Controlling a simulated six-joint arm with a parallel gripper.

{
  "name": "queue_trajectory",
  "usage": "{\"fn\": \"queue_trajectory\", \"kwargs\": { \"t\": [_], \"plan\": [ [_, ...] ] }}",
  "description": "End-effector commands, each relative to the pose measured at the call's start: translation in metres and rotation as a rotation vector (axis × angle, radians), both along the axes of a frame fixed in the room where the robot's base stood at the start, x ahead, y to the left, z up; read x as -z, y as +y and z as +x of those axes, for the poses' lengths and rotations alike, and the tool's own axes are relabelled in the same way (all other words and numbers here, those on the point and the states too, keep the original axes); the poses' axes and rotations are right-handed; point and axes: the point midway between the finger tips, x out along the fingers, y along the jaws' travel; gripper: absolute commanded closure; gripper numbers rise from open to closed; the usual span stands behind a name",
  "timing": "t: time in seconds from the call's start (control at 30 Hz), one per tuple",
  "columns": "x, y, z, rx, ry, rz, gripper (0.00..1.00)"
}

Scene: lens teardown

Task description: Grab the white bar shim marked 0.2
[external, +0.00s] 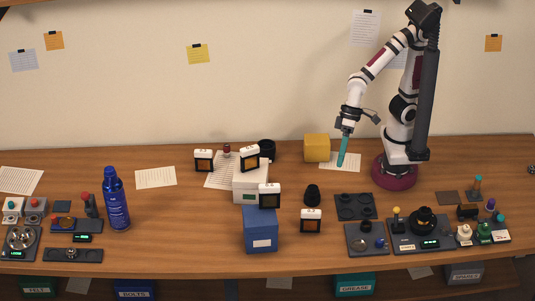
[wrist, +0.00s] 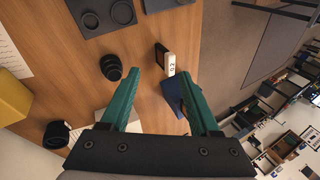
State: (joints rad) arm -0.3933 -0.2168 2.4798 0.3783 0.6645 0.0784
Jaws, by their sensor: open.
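A shim with a white top bar marked 0.2 (wrist: 171,65) and a dark frame below it shows ahead of my fingertips in the wrist view. By its place between the black lens part and the blue box, it matches the white-topped piece (external: 311,214) on the table's front half in the external view, where its mark is too small to read.
The blue box (external: 261,232) stands left of the shim, also partly seen in the wrist view (wrist: 172,97). A black lens part (external: 312,195) stands behind the shim. Dark trays (external: 355,206) lie to the right. A yellow box (external: 317,148) stands near my gripper.

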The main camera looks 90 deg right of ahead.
Motion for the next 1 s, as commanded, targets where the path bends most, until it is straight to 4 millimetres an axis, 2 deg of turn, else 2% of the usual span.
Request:
{"fn": "queue_trajectory", "kwargs": {
  "t": [0.03,0.1,0.2,0.27,0.33,0.43,0.57,0.67,1.0],
  "plan": [
    [0.014,0.045,0.015,-0.016,-0.059,0.034,0.38],
    [0.035,0.095,0.034,0.030,-0.173,0.044,0.38],
    [0.076,0.134,0.037,0.112,-0.357,-0.064,0.38],
    [0.097,0.138,0.028,0.142,-0.488,-0.179,0.38],
    [0.111,0.130,0.012,0.148,-0.652,-0.328,0.38],
    [0.112,0.116,-0.008,0.127,-0.841,-0.492,0.38],
    [0.108,0.108,-0.019,0.112,-0.946,-0.580,0.38],
    [0.111,0.105,-0.010,0.112,-0.960,-0.594,0.38],
    [0.141,0.097,0.062,0.115,-0.955,-0.591,0.38]
  ]
}}
